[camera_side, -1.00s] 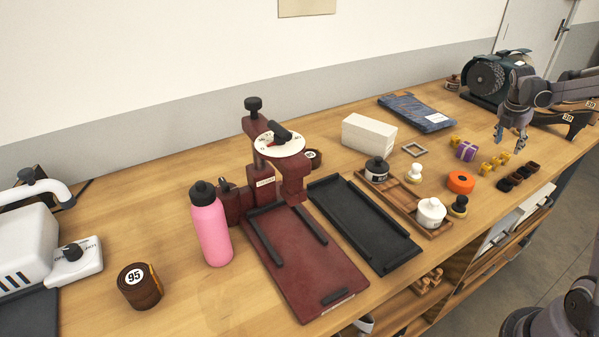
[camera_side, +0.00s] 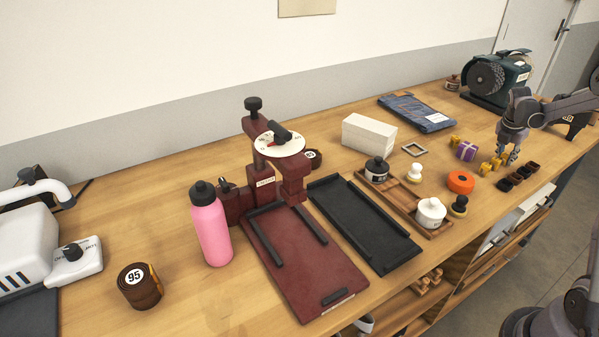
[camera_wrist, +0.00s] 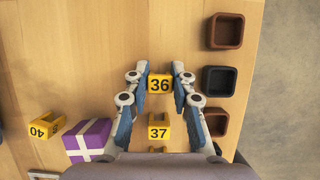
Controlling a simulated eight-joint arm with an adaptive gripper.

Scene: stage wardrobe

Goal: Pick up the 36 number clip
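The yellow 36 number clip (camera_wrist: 159,85) lies on the wooden bench in the wrist view, its black number facing up. My gripper (camera_wrist: 160,72) is open, with one blue-padded finger on each side of the 36 clip and small gaps between. The yellow 37 clip (camera_wrist: 158,133) lies just below it in that view, also between the fingers but nearer the palm. In the side view my gripper (camera_side: 510,158) is low over the bench at the right, beside a row of yellow clips (camera_side: 491,164); the 36 clip cannot be told apart there.
Small dark open boxes (camera_wrist: 227,32) stand in a column just right of my gripper, near the bench edge. A purple gift box (camera_wrist: 88,140) and a yellow 40 clip (camera_wrist: 46,127) lie at lower left. Bare wood (camera_wrist: 60,50) lies left.

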